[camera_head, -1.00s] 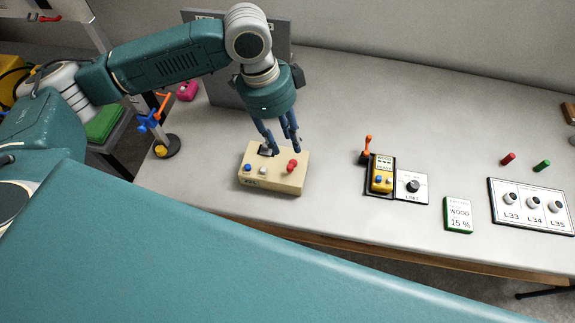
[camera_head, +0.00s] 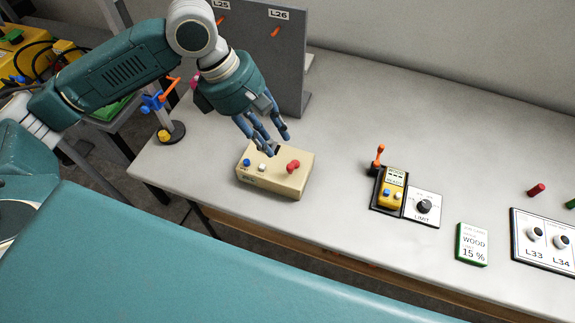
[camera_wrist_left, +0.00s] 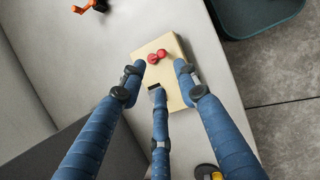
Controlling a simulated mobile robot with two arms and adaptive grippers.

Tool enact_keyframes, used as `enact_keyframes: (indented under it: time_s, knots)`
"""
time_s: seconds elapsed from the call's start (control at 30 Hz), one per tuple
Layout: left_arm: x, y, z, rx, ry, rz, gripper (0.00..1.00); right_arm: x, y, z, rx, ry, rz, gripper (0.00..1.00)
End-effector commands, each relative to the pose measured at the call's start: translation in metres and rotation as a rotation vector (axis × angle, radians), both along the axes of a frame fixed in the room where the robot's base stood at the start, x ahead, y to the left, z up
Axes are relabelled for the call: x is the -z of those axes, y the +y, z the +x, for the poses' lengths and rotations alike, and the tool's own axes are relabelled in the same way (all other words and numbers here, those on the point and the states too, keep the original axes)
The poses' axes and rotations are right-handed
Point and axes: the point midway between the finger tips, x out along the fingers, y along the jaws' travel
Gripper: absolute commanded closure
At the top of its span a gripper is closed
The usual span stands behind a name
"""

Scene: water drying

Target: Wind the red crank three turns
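The red crank (camera_head: 293,166) sits on top of a beige box (camera_head: 285,185) near the table's front edge. It looks like two rounded red lobes in the left wrist view (camera_wrist_left: 157,56). My left gripper (camera_head: 268,144) is above the box, on the crank's upper-left side in the head view. Its blue fingers are spread, with nothing between them; the crank lies beyond the fingertips in the left wrist view (camera_wrist_left: 158,76). I see no contact with the crank. My right gripper is out of view.
A blue button (camera_head: 246,162) and a white button (camera_head: 262,167) are on the same box. A grey panel (camera_head: 290,60) stands behind. The table between is clear.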

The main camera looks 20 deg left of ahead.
Motion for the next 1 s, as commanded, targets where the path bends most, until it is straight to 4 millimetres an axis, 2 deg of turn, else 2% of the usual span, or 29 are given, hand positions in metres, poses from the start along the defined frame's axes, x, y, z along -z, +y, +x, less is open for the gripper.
enact_keyframes:
  time_s: [0.13, 0.33, 0.73, 1.0]
  knots:
    - [0.001, 0.002, -0.001, -0.186, 0.064, -0.029, 0.68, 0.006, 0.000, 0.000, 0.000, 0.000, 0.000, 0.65]
    - [0.009, -0.001, 0.000, -0.245, 0.088, -0.038, 0.68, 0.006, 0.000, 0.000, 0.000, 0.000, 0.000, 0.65]
    - [0.075, -0.027, 0.007, -0.242, 0.088, -0.036, 0.68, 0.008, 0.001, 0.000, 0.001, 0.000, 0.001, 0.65]
    - [0.098, -0.036, 0.011, -0.242, 0.085, -0.037, 0.68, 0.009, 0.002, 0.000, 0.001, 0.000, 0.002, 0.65]
